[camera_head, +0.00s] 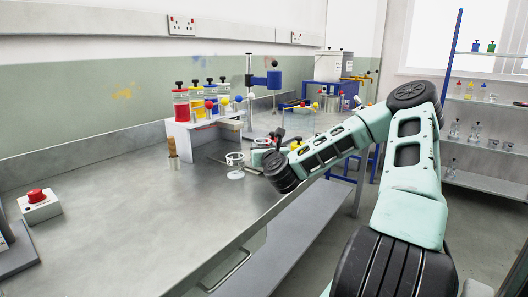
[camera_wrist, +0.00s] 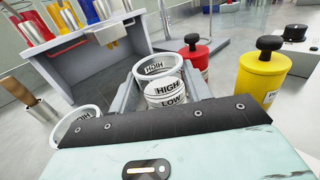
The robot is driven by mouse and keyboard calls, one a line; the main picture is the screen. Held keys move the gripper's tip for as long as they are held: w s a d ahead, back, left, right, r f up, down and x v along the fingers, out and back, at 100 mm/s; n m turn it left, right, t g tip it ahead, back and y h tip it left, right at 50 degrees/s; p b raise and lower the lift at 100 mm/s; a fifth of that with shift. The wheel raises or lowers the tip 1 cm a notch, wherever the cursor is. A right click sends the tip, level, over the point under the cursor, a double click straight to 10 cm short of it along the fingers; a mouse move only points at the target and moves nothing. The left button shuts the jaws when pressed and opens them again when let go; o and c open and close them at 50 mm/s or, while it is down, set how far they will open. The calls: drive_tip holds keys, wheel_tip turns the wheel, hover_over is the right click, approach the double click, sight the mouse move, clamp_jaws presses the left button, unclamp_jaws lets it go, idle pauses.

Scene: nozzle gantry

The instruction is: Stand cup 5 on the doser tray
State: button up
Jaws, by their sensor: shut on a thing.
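My gripper (camera_wrist: 160,85) is shut on a clear cup (camera_wrist: 166,92) with a white rim and bands reading HIGH and LOW. The cup looks upright between the two grey fingers; no cup number is readable. A second clear, white-rimmed cup (camera_wrist: 75,126) stands at the lower left in the wrist view, partly hidden by my gripper body. In the head view a clear cup (camera_head: 235,160) stands on the bench left of my wrist; my gripper's fingers are mostly hidden there. The white doser stand (camera_head: 190,138) carries coloured bottles, left of my gripper. I cannot clearly make out its tray.
A red canister (camera_wrist: 193,55) stands close beyond the right finger, and a yellow canister (camera_wrist: 262,75) stands farther right. A wooden-handled tool in a metal holder (camera_head: 173,155) stands by the doser stand. The front left bench (camera_head: 120,205) is clear.

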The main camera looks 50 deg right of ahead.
drive_tip(key=shift+f, duration=0.3)
drive_tip(key=shift+f, duration=0.2)
drive_tip(key=o, duration=1.1)
drive_tip(key=shift+r, duration=0.1)
